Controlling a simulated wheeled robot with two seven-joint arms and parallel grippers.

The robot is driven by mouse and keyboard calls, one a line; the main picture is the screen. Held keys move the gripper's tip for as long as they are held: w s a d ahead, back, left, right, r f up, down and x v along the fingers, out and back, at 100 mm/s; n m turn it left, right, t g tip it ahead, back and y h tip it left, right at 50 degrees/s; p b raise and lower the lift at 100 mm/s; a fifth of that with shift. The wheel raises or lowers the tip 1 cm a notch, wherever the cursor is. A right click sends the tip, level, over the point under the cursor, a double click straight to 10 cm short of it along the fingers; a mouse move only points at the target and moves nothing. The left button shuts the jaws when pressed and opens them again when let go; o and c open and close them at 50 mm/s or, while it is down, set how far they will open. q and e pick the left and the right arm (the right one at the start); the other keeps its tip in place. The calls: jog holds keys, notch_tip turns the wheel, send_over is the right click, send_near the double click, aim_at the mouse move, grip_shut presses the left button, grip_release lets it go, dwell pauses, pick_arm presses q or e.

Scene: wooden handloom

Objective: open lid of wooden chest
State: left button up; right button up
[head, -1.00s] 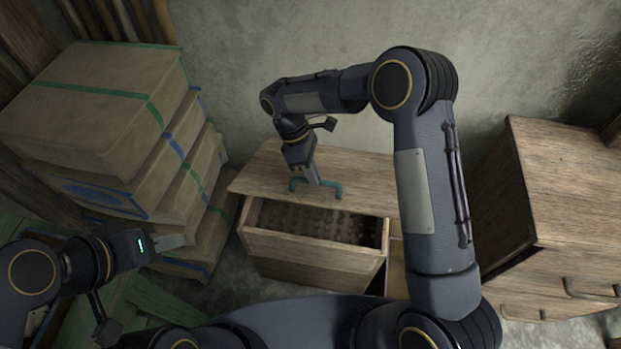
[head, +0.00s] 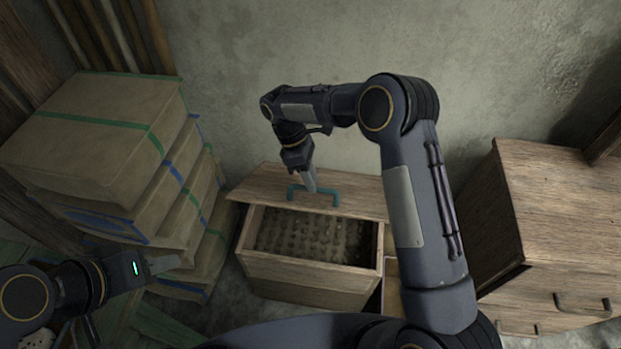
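The wooden chest (head: 300,283) stands on the floor in the middle of the head view. Its plank lid (head: 262,186) is partly back, so the front of the inside shows, with rows of small round things. A teal handle (head: 325,191) sits on the lid. My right gripper (head: 312,188) reaches down from above to the handle; its fingers look close together at the handle's bar, but whether they grip it is hard to see. My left gripper (head: 165,264) is at the lower left, away from the chest, beside the stacked boxes; its finger gap does not show clearly.
Large taped boxes (head: 95,130) are stacked at the left. A wooden cabinet with drawer handles (head: 560,220) stands at the right. A wall is close behind the chest. Part of the chest's right side is hidden by my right arm.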

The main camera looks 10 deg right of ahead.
jog(key=shift+o, duration=0.6)
jog(key=shift+r, duration=0.1)
jog(key=v, duration=0.7)
jog(key=shift+w+r, duration=0.15)
jog(key=shift+r, duration=0.15)
jog(key=shift+a, duration=0.1)
